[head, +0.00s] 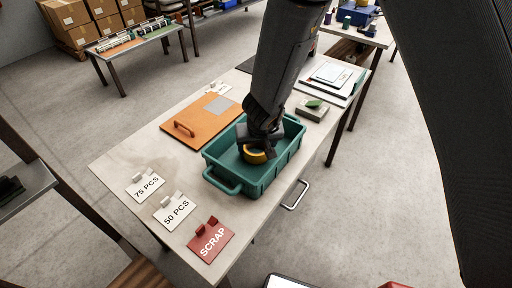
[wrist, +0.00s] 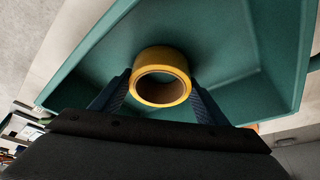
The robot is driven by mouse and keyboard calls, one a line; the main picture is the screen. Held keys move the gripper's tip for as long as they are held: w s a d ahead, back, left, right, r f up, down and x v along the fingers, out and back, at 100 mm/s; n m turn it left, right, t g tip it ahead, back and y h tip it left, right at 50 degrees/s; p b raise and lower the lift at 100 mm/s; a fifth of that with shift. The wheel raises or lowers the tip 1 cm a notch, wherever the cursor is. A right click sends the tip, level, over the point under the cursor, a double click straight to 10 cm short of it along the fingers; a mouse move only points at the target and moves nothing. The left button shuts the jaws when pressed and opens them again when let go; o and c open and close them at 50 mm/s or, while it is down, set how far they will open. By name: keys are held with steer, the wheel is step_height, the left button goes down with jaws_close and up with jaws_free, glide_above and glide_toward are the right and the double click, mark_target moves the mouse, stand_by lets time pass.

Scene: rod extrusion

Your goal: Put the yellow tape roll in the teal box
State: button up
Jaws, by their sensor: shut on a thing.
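The yellow tape roll (head: 254,157) has a brown core and is between the two fingers of my gripper (head: 258,148). In the wrist view the tape roll (wrist: 161,62) sits between the fingertips of my gripper (wrist: 160,85), which is shut on it. The teal box (head: 230,184) is an open tray with handles on the white table. The roll is over the box's inside, within its rim as seen from the head. The box's walls and floor fill much of the wrist view (wrist: 240,50). I cannot tell whether the roll touches the floor.
Cards reading 75 PCS (head: 146,186), 50 PCS (head: 175,212) and SCRAP (head: 211,240) lie at the near left. A grey block with a green item (head: 313,109) stands right of the box.

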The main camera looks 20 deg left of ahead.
steer(key=shift+f, duration=0.2)
steer(key=o, duration=1.1)
steer(key=shift+r, duration=0.1)
steer(key=shift+r, duration=0.2)
steer(key=p+v, duration=0.7)
steer(key=v, duration=0.4)
steer(key=shift+s+d+r+p, duration=0.1)
steer(key=shift+s+r+p, duration=0.05)
steer(key=shift+r+p, duration=0.25)
